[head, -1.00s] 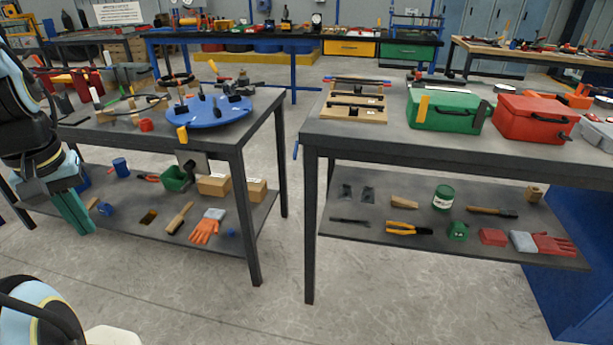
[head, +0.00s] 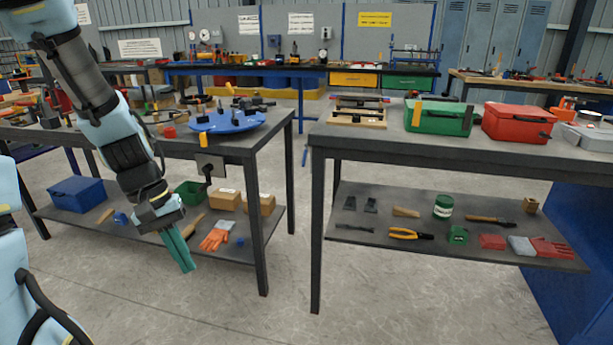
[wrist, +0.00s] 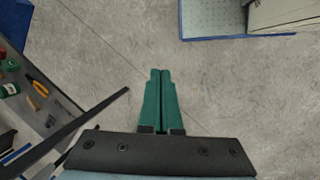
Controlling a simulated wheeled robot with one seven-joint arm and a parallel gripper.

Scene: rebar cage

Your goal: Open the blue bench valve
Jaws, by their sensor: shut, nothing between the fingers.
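I cannot make out a blue valve for certain. A large blue disc (head: 228,122) with several dark upright pieces lies on top of the left bench (head: 272,127). A grey plate with a black handle-like part (head: 208,170) hangs at that bench's front right, below the top; what it is I cannot tell. My gripper (head: 190,268), with green fingers, points down in front of the left bench's lower shelf, well below the disc. In the wrist view my gripper (wrist: 160,72) is shut and empty above bare concrete floor.
The right bench (head: 450,145) carries a green case (head: 438,117) and a red case (head: 518,122). Hand tools lie on its lower shelf. A blue bin (head: 77,193) and cardboard boxes (head: 229,201) sit on the left lower shelf. The floor between the benches is clear.

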